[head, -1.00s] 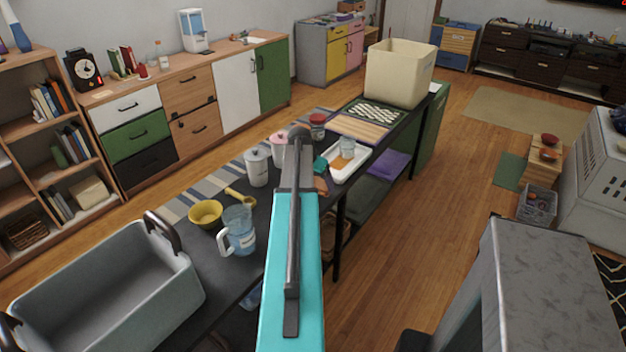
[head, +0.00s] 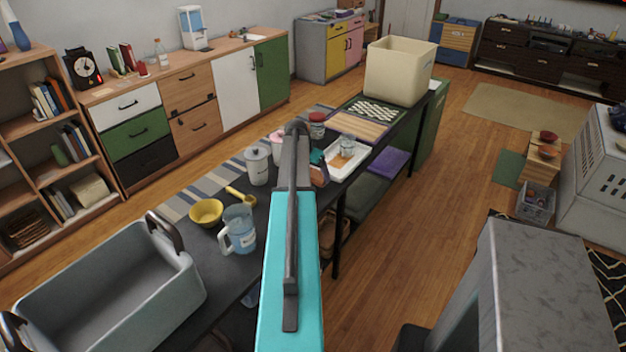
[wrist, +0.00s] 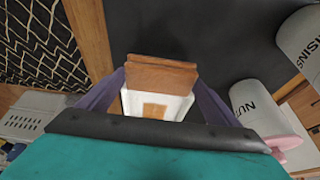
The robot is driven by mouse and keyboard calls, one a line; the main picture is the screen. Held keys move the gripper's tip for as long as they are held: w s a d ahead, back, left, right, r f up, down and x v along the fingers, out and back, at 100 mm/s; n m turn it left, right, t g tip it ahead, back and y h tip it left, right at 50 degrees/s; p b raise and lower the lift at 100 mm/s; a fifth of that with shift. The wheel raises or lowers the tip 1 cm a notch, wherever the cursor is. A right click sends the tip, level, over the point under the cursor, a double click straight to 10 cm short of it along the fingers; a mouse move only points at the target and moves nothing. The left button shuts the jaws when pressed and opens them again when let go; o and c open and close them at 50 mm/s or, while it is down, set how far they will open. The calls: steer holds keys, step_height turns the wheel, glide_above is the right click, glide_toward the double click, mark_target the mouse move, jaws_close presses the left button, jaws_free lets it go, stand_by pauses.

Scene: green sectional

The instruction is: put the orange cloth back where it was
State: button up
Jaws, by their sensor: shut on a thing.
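A folded orange-brown piece, which looks like the orange cloth (wrist: 162,75), is pinched between the purple fingers of my gripper (wrist: 161,88). In the head view the held cloth (head: 320,175) shows beside the near left end of the white tray (head: 340,174). The white tray also shows past the fingers in the wrist view (wrist: 183,103). A tan-orange flat patch (wrist: 155,111) lies in it. My arm hides part of the dark table in the head view. I cannot tell how high the cloth is above the table.
White canisters (head: 257,168), a yellow bowl (head: 206,212), a blue measuring jug (head: 239,229) and a grey tub (head: 100,285) stand on the dark table. A glass (head: 347,146) is at the tray. A red-lidded jar (head: 317,125), wooden board (head: 358,127) and cream bin (head: 400,72) are farther back.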

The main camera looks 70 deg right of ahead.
mark_target(312, 176)
steer(key=shift+f+p, duration=0.7)
steer(key=shift+f, duration=1)
steer(key=shift+f, duration=0.2)
steer(key=o, duration=0.9)
steer(key=shift+r, duration=0.2)
steer(key=shift+b+v, duration=1.25)
steer(key=shift+v, duration=4.75)
